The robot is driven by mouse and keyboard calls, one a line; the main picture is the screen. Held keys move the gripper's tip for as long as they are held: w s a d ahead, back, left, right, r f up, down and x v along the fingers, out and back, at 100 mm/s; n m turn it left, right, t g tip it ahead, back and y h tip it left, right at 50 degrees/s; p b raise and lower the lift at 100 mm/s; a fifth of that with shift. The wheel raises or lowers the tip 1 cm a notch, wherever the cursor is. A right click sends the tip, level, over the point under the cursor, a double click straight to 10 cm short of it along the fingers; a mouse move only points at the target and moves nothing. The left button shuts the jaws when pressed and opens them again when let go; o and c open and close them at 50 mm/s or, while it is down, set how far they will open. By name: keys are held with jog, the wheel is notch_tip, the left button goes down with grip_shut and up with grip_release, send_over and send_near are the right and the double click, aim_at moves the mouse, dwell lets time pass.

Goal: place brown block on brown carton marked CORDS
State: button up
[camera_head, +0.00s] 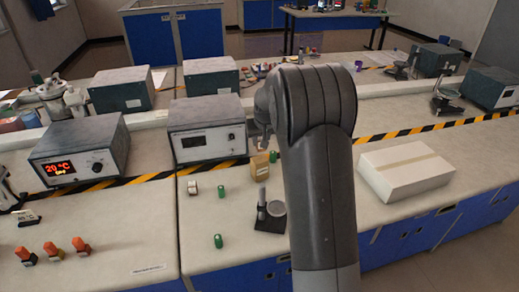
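A tan-brown block (259,166) stands upright on the bench, left of my arm. My gripper (262,145) points down just above it, partly hidden behind my arm; I cannot tell whether it touches the block or how far its fingers are apart. A wide, flat, pale carton (405,176) with a tan tape strip lies on the bench to the right of my arm. No CORDS lettering is readable on it, and I see no clearly brown carton. My arm hides part of the bench between the block and the carton.
A dark stand with a grey post (263,204) is close in front of the block. Small green cylinders (221,191) and a white roll (192,187) lie nearby. Instrument boxes (207,130) stand behind. Orange-topped pieces (52,249) are at left. Bench around the carton is clear.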

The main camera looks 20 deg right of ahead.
aim_at(260, 149)
jog(key=shift+w+a+f, duration=0.15)
jog(key=shift+f, duration=2)
jog(key=shift+f, duration=0.1)
jog(key=o, duration=1)
jog(key=shift+c, duration=0.2)
